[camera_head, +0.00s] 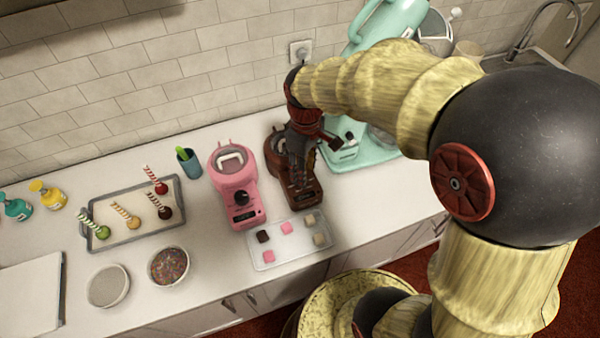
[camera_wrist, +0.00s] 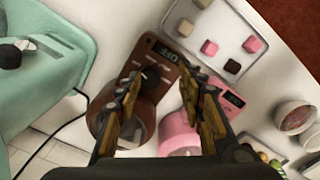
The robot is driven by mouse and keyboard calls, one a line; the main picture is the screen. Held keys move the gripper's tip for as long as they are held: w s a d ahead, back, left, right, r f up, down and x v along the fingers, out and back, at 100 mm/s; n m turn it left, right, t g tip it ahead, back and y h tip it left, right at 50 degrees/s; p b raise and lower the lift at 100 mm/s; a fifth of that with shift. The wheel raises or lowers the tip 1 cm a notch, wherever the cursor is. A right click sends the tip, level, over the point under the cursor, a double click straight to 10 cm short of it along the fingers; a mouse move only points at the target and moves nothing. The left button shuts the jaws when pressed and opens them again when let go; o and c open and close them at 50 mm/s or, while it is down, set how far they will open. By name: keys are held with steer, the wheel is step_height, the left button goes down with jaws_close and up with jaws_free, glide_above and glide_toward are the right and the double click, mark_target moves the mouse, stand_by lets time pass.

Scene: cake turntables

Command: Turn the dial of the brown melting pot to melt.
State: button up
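The brown melting pot (camera_head: 308,198) stands on the counter between the pink pot and the mint mixer. In the wrist view its front panel (camera_wrist: 166,53) shows a lit display and a dark dial (camera_wrist: 152,75). My gripper (camera_head: 301,180) is over the pot's front, pointing down, and hides much of the pot in the head view. In the wrist view my gripper (camera_wrist: 160,78) is open, its two fingers apart with the dial seen between them. Nothing is held. I cannot tell how far the fingertips are above the dial, or read its setting.
A pink melting pot (camera_head: 236,185) stands close on the left. A mint mixer (camera_head: 362,152) stands close on the right. A clear tray (camera_head: 277,259) with several small squares lies in front. A cup (camera_head: 189,163), a cake-pop tray (camera_head: 127,238) and bowls are farther left.

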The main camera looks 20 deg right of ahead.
steer(key=w+n, duration=0.3)
steer(key=n, duration=0.1)
steer(key=shift+w+r+n, duration=0.2)
steer(key=shift+w+n, duration=0.15)
steer(key=shift+n, duration=0.05)
steer(key=shift+s+n, duration=0.1)
steer(key=shift+n, duration=0.6)
steer(key=shift+f+b, duration=0.85)
steer(key=shift+f, duration=3)
steer(key=c, duration=0.3)
steer(key=c, duration=0.6)
